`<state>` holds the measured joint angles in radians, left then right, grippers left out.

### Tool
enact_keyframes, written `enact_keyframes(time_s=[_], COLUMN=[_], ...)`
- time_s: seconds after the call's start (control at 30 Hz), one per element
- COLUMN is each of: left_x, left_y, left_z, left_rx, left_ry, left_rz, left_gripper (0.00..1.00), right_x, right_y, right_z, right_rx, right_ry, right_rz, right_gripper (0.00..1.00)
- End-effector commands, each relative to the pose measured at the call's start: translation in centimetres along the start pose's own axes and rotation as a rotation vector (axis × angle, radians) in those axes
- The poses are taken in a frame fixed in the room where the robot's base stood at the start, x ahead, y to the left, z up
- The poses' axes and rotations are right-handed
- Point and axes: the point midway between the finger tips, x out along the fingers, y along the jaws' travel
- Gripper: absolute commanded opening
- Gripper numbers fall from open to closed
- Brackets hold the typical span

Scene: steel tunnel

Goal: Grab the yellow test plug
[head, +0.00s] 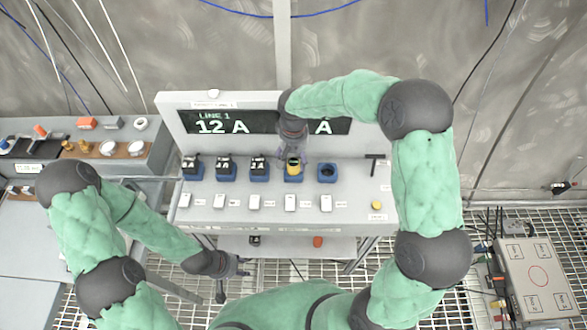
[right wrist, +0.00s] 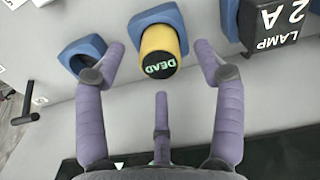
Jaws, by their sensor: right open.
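The yellow test plug (head: 293,168) stands in a blue socket on the grey console, fourth from the left in a row. In the right wrist view the yellow test plug (right wrist: 160,42) has a dark round end face reading "DEAD". My right gripper (head: 293,150) is just above it in the head view. In the right wrist view my right gripper (right wrist: 160,70) is open, its purple fingers on both sides of the plug, with no clear contact. My left gripper (head: 238,268) hangs low at the console's front left, away from the plug; its finger state is unclear.
Several black lamp plugs (head: 226,168) sit in blue sockets left of the yellow plug; one reads "LAMP 2A" (right wrist: 280,22). An empty blue socket (head: 327,172) is to the right. White switches (head: 254,202) line the console's front. A lit display (head: 220,122) stands behind.

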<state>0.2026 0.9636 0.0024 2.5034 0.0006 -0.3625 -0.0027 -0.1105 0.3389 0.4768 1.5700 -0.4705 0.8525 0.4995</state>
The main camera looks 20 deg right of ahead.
Motion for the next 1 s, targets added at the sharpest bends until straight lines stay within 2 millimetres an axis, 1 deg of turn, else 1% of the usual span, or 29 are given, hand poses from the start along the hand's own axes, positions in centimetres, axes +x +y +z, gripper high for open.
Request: enact_keyframes(time_s=[0.03,0.2,0.3,0.47,0.5,0.57,0.6,0.67,0.7,0.77,0.8,1.0], left_x=[0.4,0.8,0.9,0.8,0.8,0.8,0.8,0.8,0.8,0.8,0.8,0.8], left_y=[-0.1,-0.3,-0.3,-0.3,-0.3,-0.3,-0.3,-0.3,-0.3,-0.3,-0.3,-0.3], left_z=[0.0,0.0,0.0,0.0,0.0,0.0,0.0,0.0,0.0,0.0,0.0,0.0], left_rx=[0.0,0.0,0.0,0.0,0.0,0.0,0.0,0.0,0.0,0.0,0.0,0.0], left_ry=[0.0,0.0,0.0,0.0,0.0,0.0,0.0,0.0,0.0,0.0,0.0,0.0], left_rz=[0.0,0.0,0.0,0.0,0.0,0.0,0.0,0.0,0.0,0.0,0.0,0.0], left_gripper=[0.4,0.4,0.4,0.4,0.4,0.4,0.4,0.4,0.4,0.4,0.4,0.4], right_x=[1.1,3.4,3.8,3.7,3.7,3.7,3.7,3.7,3.7,3.7,3.7,3.6], right_y=[0.0,0.0,0.0,0.0,0.0,0.0,0.0,0.0,0.0,0.0,0.0,0.0], right_z=[0.0,-0.1,-0.1,-0.1,-0.1,-0.1,-0.1,-0.1,-0.1,-0.1,-0.1,-0.1], right_rx=[0.0,0.001,0.0,0.0,0.0,0.0,0.0,0.0,0.0,0.0,0.0,0.0], right_ry=[-0.003,-0.003,-0.002,-0.001,-0.001,-0.001,-0.001,-0.001,-0.001,-0.001,-0.001,-0.001], right_rz=[0.0,-0.001,0.0,0.0,0.0,-0.001,-0.001,-0.001,-0.001,-0.001,-0.001,-0.001], right_gripper=[0.69,0.69,0.69,0.69,0.64,0.47,0.36,0.19,0.07,0.06,0.01,0.0])
